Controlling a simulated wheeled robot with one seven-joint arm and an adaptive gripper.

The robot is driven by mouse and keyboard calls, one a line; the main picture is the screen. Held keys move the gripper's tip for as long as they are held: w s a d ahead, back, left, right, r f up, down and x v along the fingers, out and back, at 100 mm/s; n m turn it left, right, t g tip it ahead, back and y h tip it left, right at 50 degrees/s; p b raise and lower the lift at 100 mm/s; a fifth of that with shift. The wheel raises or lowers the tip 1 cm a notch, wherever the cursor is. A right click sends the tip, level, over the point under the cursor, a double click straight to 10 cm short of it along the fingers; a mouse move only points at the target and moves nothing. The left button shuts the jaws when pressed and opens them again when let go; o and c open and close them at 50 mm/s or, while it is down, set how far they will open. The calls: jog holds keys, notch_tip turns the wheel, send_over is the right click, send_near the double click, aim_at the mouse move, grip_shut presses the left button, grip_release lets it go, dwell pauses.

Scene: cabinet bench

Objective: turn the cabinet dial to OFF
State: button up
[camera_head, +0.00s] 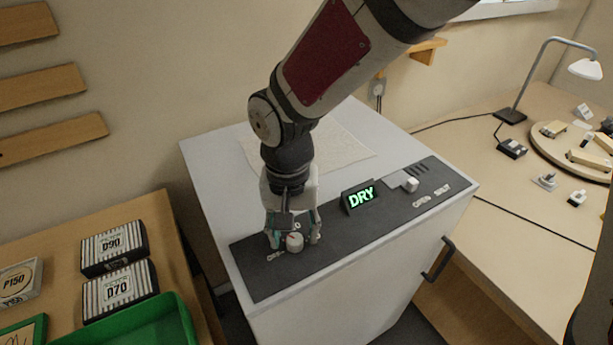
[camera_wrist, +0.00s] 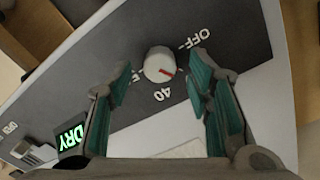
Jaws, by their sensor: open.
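The cabinet dial (camera_head: 294,243) is a white round knob with a red mark, on the dark panel (camera_head: 262,284) along the cabinet's front top edge. In the wrist view the dial (camera_wrist: 156,62) has its red mark pointing right and slightly down, between the OFF label (camera_wrist: 194,38) and the 40 label (camera_wrist: 162,95). Another label at its left is partly hidden by a finger. My gripper (camera_head: 294,239) points down over the dial, open, with one finger on each side. In the wrist view a gap shows between the dial and each finger of my gripper (camera_wrist: 160,76).
A lit DRY display (camera_head: 361,197) stands right of the dial, with a white switch (camera_head: 411,185) beyond it. Boxes (camera_head: 113,248) and a green tray (camera_head: 160,322) lie on the left bench. A desk lamp (camera_head: 584,68) stands at right.

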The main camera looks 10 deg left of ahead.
jog(key=shift+f, duration=0.65)
grip_shut()
jog(key=shift+n, duration=0.3)
jog(key=n, duration=0.5)
jog(key=shift+n+p, duration=0.3)
jog(key=shift+p, duration=0.1)
jog(key=n, duration=0.5)
jog(key=shift+a+n+p, duration=0.1)
jog(key=shift+n+p, duration=0.2)
jog(key=shift+p, duration=0.05)
